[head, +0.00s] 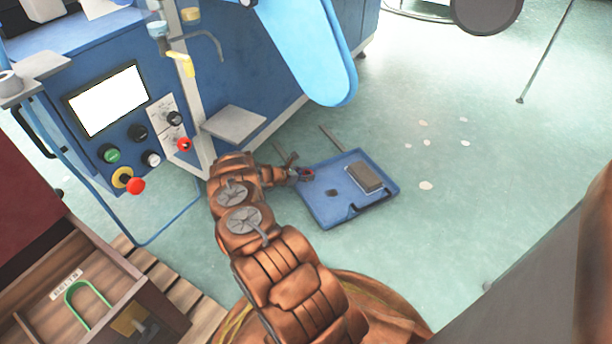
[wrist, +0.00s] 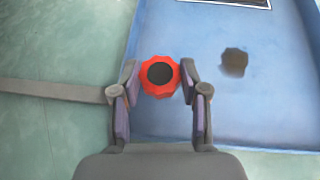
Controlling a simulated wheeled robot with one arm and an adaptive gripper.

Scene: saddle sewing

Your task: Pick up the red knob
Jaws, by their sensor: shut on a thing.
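The red knob (wrist: 160,91) has a scalloped rim and a dark round centre. In the wrist view it sits between the two fingertips of my gripper (wrist: 159,80), which is shut on it. In the head view my gripper (head: 300,175) is at the left edge of the blue tray (head: 322,207), and only a small bit of the red knob (head: 308,172) shows there. A dark patch (wrist: 234,62) with an outline like the knob's lies on the tray to the right.
A grey rectangular piece (head: 364,178) lies on the tray. The blue machine (head: 235,75) with a screen and several buttons stands behind left, with a blue arm-like panel (head: 315,50) overhanging. A wooden drawer box (head: 75,290) is at lower left. Floor right of the tray is open.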

